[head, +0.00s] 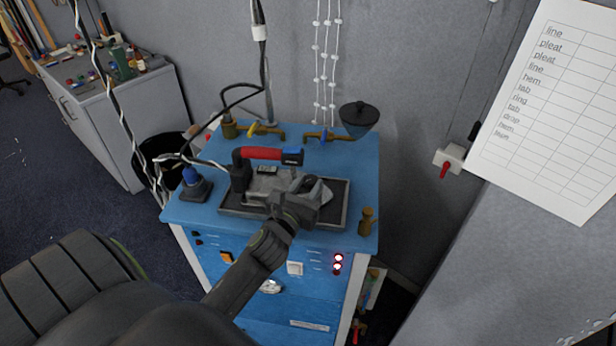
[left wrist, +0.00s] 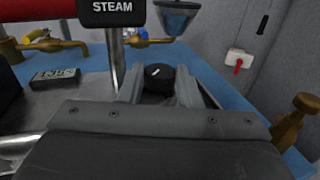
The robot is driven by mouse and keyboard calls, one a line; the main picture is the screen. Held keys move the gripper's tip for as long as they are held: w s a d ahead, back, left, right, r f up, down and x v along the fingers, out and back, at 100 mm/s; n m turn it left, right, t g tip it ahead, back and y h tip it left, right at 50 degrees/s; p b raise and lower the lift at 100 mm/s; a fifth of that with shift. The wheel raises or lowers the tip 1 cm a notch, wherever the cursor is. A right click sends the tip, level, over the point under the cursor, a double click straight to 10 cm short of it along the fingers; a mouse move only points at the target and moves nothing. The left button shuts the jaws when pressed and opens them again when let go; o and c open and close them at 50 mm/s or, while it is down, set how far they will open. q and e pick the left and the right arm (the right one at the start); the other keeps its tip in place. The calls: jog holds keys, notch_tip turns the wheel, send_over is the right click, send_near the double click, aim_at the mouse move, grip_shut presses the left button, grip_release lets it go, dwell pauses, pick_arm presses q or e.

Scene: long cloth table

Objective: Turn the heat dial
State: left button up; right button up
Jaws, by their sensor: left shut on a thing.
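The heat dial (left wrist: 158,78) is a black round knob with a short white mark on top, in the middle of the left wrist view. The fingers of my left gripper (left wrist: 158,88) stand on either side of it, shut on the dial. In the head view my left gripper (head: 315,188) reaches over the right part of the dark tray on the blue cabinet, and the dial is hidden behind it. The white mark points up and slightly right in the wrist view. My right gripper is not in view.
A red-handled iron (head: 262,153) stands just left of my gripper; its black STEAM end (left wrist: 112,9) shows above the fingers. Brass taps (head: 325,136) and a dark funnel (head: 359,117) are behind. A small brass fitting (head: 367,220) sits at the front right corner.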

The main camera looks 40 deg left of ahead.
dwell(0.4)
pick_arm(q)
jog(key=o, duration=0.7)
jog(key=s+d+b, duration=0.1)
jog(key=s+d, duration=0.2)
jog(key=s, duration=1.4)
